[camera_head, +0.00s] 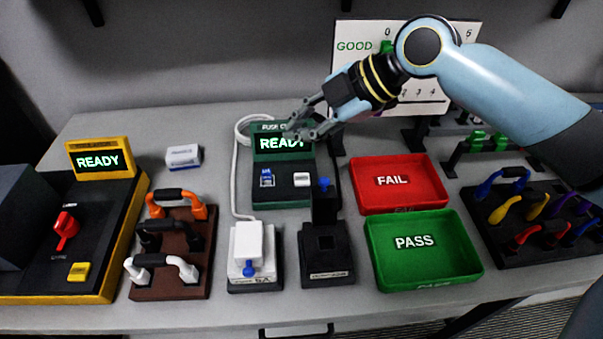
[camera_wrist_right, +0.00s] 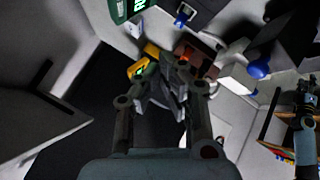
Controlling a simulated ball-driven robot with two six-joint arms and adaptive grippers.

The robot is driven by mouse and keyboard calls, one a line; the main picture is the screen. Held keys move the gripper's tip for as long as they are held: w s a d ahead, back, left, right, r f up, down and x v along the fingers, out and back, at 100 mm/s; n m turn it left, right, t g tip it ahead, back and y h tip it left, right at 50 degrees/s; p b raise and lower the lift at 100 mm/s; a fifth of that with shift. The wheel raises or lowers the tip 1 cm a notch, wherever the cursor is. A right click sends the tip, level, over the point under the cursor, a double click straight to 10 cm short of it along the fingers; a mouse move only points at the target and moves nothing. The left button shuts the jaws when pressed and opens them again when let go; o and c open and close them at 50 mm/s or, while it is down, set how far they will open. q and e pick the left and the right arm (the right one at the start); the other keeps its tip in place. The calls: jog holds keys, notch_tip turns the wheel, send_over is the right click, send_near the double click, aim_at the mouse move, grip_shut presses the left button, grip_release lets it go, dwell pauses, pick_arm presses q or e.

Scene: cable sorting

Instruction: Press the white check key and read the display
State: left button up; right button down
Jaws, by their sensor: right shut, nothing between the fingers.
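The green and black fuse checker (camera_head: 281,183) stands in the middle of the table. Its display (camera_head: 272,144) reads READY in green, with the last letter and part of the title above partly covered by my right gripper. The white check key (camera_head: 302,179) is on its face, right of a blue fuse (camera_head: 267,178). My right gripper (camera_head: 298,128) is shut and empty, above and behind the key, in front of the display's upper edge. Its closed fingers also show in the right wrist view (camera_wrist_right: 170,88). My left gripper is absent from the head view; a blue and black arm part shows at the wrist view's right edge.
A red FAIL tray (camera_head: 362,201) and a green PASS tray (camera_head: 388,278) lie to the right. A white-topped stand (camera_head: 248,240) and a black stand (camera_head: 326,265) are in front. A yellow-framed READY unit (camera_head: 134,222) and a brown cable rack (camera_head: 170,285) are left.

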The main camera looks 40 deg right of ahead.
jog(key=b, duration=0.6)
send_over(301, 181)
notch_tip(301, 181, down, 8)
jog(key=shift+f+b, duration=0.5)
pick_arm(q)
notch_tip(301, 181, down, 7)
jog(key=w, duration=0.1)
jog(key=shift+d, duration=0.35)
jog(key=shift+w+a, duration=0.1)
jog(key=shift+w, duration=0.05)
jog(key=shift+w, duration=0.1)
jog(key=shift+f+b, duration=0.4)
pick_arm(e)
jog(key=shift+f, duration=0.4)
